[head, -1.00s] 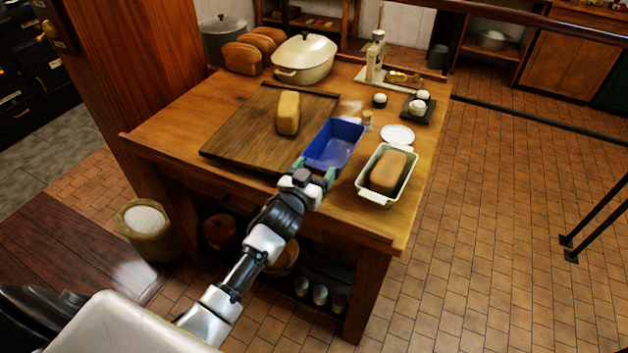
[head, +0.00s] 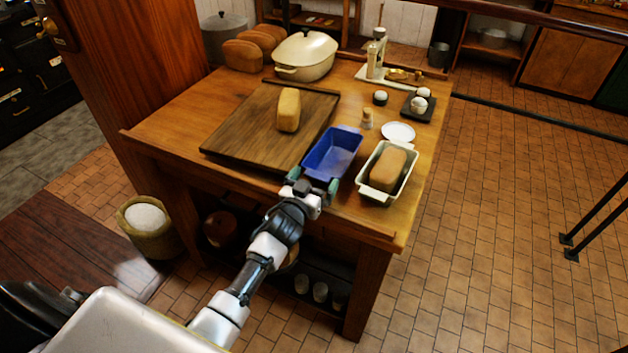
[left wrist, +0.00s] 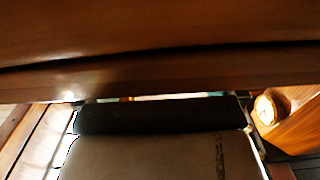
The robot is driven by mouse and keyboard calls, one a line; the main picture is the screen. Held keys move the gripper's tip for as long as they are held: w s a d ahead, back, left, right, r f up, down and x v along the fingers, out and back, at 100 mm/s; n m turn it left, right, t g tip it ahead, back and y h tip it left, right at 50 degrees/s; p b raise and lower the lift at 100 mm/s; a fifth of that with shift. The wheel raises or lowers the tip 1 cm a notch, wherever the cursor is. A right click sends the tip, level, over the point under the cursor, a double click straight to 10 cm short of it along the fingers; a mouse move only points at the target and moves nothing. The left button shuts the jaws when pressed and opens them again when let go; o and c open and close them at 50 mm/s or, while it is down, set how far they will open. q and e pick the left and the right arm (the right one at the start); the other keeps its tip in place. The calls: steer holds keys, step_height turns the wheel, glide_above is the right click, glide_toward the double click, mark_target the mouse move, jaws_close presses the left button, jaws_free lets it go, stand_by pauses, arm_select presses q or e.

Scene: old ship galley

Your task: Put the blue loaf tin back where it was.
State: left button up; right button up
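The blue loaf tin (head: 333,152) is an empty, rectangular blue tin near the front edge of the table, between the wooden board and the cream loaf tin. My left gripper (head: 313,180) is at the tin's near end, its teal fingertips at either side and apparently shut on it. I cannot tell whether the tin rests on the table or is slightly raised. The left wrist view shows mostly dark brown wood and a dark gripper part; the tin does not show clearly there. My right gripper is not in view.
A board (head: 240,135) with a loaf (head: 289,109) lies left of the tin. A cream tin with a loaf (head: 388,170) stands close on its right. A lidded cream pot (head: 305,57) stands farther back.

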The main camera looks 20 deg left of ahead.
arm_select(q)
steer(key=shift+r, duration=0.25)
steer(key=s+b, duration=0.1)
steer(key=s, duration=1.1)
steer(key=shift+a, duration=0.2)
steer(key=shift+f, duration=0.1)
steer(key=s+f+g, duration=0.3)
steer(key=s+f, duration=0.1)
steer(key=f, duration=0.6)
steer(key=s+d+f+g, duration=0.1)
steer(key=s+f+g, duration=0.25)
steer(key=f, duration=0.65)
steer(key=s+f+g, duration=0.2)
steer(key=s+f, duration=0.3)
steer(key=f, duration=0.5)
steer(key=s+f+g, duration=0.2)
steer(key=s+f, duration=0.3)
steer(key=s, duration=0.4)
steer(key=s+f+m+g, duration=0.1)
steer(key=s+f+g, duration=0.2)
steer(key=s, duration=0.6)
steer(key=s+f+m+g, duration=0.1)
steer(key=s+f+g, duration=0.2)
steer(key=s+f, duration=0.5)
steer(key=shift+s+d+y, duration=0.15)
steer(key=shift+s+y, duration=0.15)
steer(key=shift+s, duration=0.7)
steer(key=shift+g, duration=0.25)
